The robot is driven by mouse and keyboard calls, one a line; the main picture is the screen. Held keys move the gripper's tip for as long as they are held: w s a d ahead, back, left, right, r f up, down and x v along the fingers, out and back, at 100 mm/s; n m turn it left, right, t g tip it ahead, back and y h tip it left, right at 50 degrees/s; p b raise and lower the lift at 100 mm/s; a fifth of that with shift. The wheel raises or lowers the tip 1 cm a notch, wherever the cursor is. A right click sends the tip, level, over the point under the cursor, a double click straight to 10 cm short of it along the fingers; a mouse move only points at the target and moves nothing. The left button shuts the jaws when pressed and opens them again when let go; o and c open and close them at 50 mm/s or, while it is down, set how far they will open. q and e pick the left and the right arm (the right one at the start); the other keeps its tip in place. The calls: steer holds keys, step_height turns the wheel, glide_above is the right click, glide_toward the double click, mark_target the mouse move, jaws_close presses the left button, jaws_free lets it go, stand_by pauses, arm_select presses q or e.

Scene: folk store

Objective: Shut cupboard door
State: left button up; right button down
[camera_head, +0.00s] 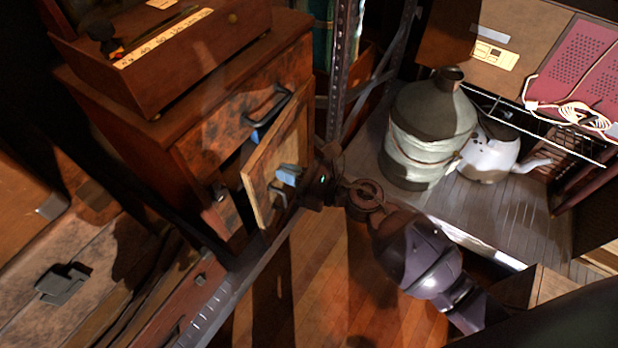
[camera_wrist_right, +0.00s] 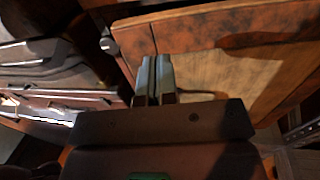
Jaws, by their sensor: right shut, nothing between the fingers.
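The wooden cupboard (camera_head: 185,150) stands at the upper left in the head view. Its door (camera_head: 272,150) hangs ajar, with its pale inner panel facing my right arm. The panel also shows in the right wrist view (camera_wrist_right: 225,75). My right gripper (camera_head: 284,178) is in front of the lower part of this panel. Its two grey-blue fingers are together and empty, as the right wrist view (camera_wrist_right: 154,80) also shows. I cannot tell whether the fingertips touch the door. The cupboard's inside is mostly dark and partly hidden by the door. My left gripper is not in view.
A wooden box (camera_head: 165,55) sits on the cupboard. A metal shelf (camera_head: 500,225) at right holds a large milk can (camera_head: 425,130) and a white kettle (camera_head: 490,150). Old cases (camera_head: 95,265) lie at lower left. Bare wooden floor (camera_head: 315,285) shows below my right arm.

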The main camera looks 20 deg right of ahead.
mark_target(260, 164)
steer(key=x, duration=0.3)
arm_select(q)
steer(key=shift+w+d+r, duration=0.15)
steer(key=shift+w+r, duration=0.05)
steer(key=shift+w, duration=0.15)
arm_select(e)
steer(key=shift+w+a, duration=0.2)
steer(key=shift+a, duration=0.1)
steer(key=shift+w+a, duration=0.2)
steer(key=shift+m+t+h, duration=0.6)
steer(key=shift+t, duration=0.1)
steer(key=x, duration=0.4)
steer(key=shift+s+a, duration=0.1)
steer(key=shift+a, duration=0.25)
steer(key=shift+r, duration=0.1)
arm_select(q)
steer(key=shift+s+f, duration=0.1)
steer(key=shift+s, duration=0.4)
arm_select(e)
steer(key=shift+a, duration=0.1)
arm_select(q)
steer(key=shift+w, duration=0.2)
arm_select(e)
steer(key=shift+r, duration=0.1)
